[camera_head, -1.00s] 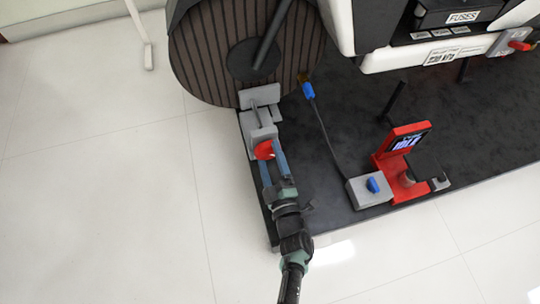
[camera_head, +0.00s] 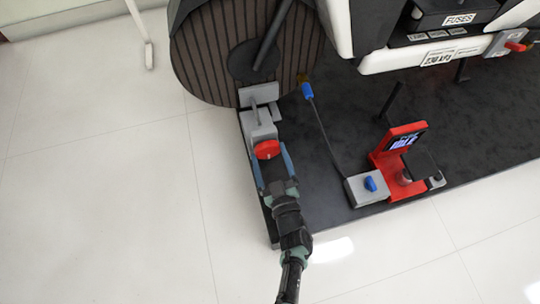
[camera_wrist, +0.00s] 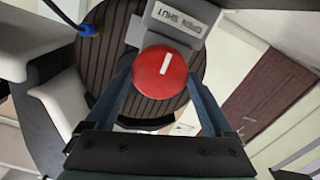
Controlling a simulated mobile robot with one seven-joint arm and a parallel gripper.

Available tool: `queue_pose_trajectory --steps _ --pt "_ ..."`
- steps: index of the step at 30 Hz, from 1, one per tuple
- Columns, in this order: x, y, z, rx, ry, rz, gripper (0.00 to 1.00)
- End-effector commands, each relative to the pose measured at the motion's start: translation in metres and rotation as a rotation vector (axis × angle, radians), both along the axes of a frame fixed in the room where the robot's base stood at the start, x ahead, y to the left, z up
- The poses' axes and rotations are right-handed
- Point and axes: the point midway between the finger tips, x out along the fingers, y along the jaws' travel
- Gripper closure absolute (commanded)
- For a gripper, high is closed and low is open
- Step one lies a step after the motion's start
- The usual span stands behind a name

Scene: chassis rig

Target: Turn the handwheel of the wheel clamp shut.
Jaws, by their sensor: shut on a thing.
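The wheel clamp (camera_head: 260,118) is a grey block at the foot of the large ribbed brown wheel (camera_head: 205,60). Its red round handwheel (camera_head: 267,149) faces my arm; in the wrist view the handwheel (camera_wrist: 150,82) has a white stripe pointing up and slightly right. My gripper (camera_head: 270,157) has its blue-grey fingers on either side of the handwheel and is shut on it. The wrist view shows the two fingers (camera_wrist: 161,84) at its left and right edges. Behind it a grey label plate (camera_wrist: 178,20) reads OPEN and SHUT; I cannot tell which word the stripe marks.
A grey box with a blue knob (camera_head: 370,184) and a red stand with a screen (camera_head: 400,140) are to the right on the dark platform (camera_head: 330,180). A cable with a blue plug (camera_head: 307,91) runs nearby. The white body panel overhangs at upper right.

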Motion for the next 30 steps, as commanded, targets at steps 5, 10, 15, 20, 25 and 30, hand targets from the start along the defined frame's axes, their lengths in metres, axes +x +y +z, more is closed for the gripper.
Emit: queue_pose_trajectory --steps 5,10,15,20,25,30 --pt "-0.0012 0.0007 -0.0002 0.041 0.012 0.002 0.69" --pt "-0.0012 0.0007 -0.0003 0.056 0.017 0.002 0.69" --pt "-0.0012 0.0007 -0.0003 0.057 0.017 0.002 0.69" --pt "-0.0012 0.0006 -0.0003 0.058 0.017 0.002 0.11" --pt "-0.0008 0.0004 -0.0003 0.055 0.017 0.001 0.00" --pt "-0.0021 -0.0005 0.0003 0.053 0.017 0.000 0.00"
